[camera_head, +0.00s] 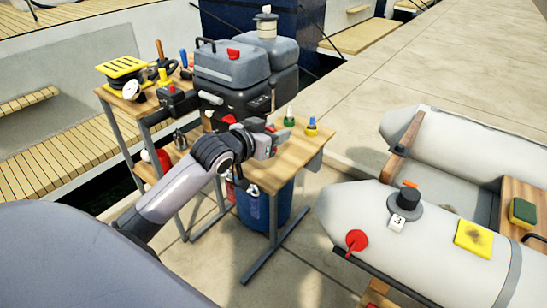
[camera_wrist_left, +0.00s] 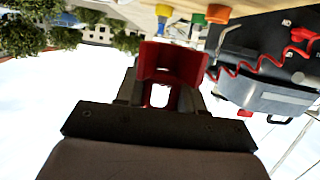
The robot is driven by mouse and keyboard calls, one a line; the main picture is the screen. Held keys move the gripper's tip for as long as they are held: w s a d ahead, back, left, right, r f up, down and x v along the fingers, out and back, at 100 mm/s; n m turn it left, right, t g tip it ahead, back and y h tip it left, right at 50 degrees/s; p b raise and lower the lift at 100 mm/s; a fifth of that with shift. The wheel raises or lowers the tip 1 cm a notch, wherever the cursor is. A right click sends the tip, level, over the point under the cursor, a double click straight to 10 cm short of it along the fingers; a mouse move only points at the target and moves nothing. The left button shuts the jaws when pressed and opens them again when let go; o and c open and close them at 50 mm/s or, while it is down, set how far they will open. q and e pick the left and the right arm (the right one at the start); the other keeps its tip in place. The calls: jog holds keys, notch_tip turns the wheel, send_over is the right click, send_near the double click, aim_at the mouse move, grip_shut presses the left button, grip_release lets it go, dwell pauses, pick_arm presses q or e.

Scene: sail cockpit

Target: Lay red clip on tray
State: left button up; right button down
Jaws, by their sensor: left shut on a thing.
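My left gripper (camera_head: 274,143) is over the front part of the wooden bench, its arm coming in from the lower left. It is shut on the red clip (camera_wrist_left: 172,62), which shows large between the fingers in the left wrist view. The clip has a curved, open shape with a gap in its middle. In the head view the gripper mostly hides the clip. I cannot make out for certain which surface is the tray. My right gripper is not in view.
A blue bin (camera_head: 264,206) stands beneath. A grey inflatable boat (camera_head: 372,222) lies right. A yellow slotted piece (camera_head: 123,67) sits at left.

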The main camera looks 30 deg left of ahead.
aim_at(274, 167)
pick_arm(q)
notch_tip(274, 167, down, 6)
jog(key=shift+f+b, duration=0.25)
jog(key=shift+b, duration=0.2)
jog(key=o, duration=1.1)
jog(key=shift+f, duration=0.1)
